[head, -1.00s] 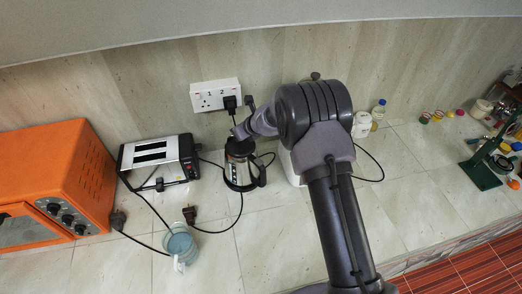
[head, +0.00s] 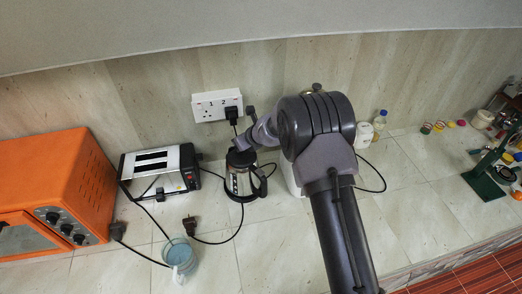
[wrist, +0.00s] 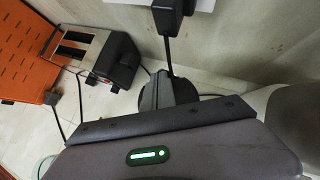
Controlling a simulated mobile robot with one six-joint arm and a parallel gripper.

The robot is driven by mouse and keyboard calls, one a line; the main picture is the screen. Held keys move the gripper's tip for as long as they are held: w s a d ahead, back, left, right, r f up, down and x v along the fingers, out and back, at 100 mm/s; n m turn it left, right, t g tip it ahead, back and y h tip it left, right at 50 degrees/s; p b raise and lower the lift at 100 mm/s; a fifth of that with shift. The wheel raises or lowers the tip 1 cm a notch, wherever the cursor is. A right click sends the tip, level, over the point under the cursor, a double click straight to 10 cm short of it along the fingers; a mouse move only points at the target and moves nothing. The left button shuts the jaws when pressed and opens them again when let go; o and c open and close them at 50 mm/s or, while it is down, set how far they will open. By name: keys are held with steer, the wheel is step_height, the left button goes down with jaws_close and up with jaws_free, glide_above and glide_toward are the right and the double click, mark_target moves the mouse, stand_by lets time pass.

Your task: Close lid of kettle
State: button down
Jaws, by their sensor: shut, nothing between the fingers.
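The kettle (head: 238,183) is a steel and black jug on the counter, with its black handle on the right. Its dark lid (head: 241,158) appears to lie down over the top; my gripper partly covers it, and I cannot tell whether it is fully seated. My gripper (head: 240,143) is shut and empty, with its tip right at the top of the kettle. In the wrist view the dark kettle top (wrist: 181,88) shows just beyond my gripper (wrist: 152,95), and the kettle body is hidden. I cannot tell whether they touch.
A toaster (head: 158,162) and an orange oven (head: 60,180) stand to the left. A glass mug (head: 178,252) and loose cords lie in front. A wall socket (head: 216,105) with a plug is behind the kettle. Small bottles (head: 380,119) stand to the right.

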steer(key=v, duration=1.6)
steer(key=s+n+b, duration=1.2)
steer(key=s+b, duration=0.3)
steer(key=s, duration=0.1)
steer(key=s+d+f+n+h+b, duration=0.1)
steer(key=s+d+f+n+b, duration=0.2)
steer(key=s, duration=0.3)
steer(key=s+d+f+n+h+b, duration=0.1)
steer(key=s+d+f+n+b, duration=0.2)
steer(key=s, duration=0.3)
steer(key=s+d+f+n+g+h+b, duration=0.1)
steer(key=s+d+f+n+b, duration=0.2)
steer(key=s, duration=0.4)
steer(key=f+n+b, duration=0.1)
steer(key=n, duration=0.1)
steer(key=shift+n+h, duration=0.3)
steer(key=shift+h, duration=0.1)
steer(key=shift+s+f, duration=0.1)
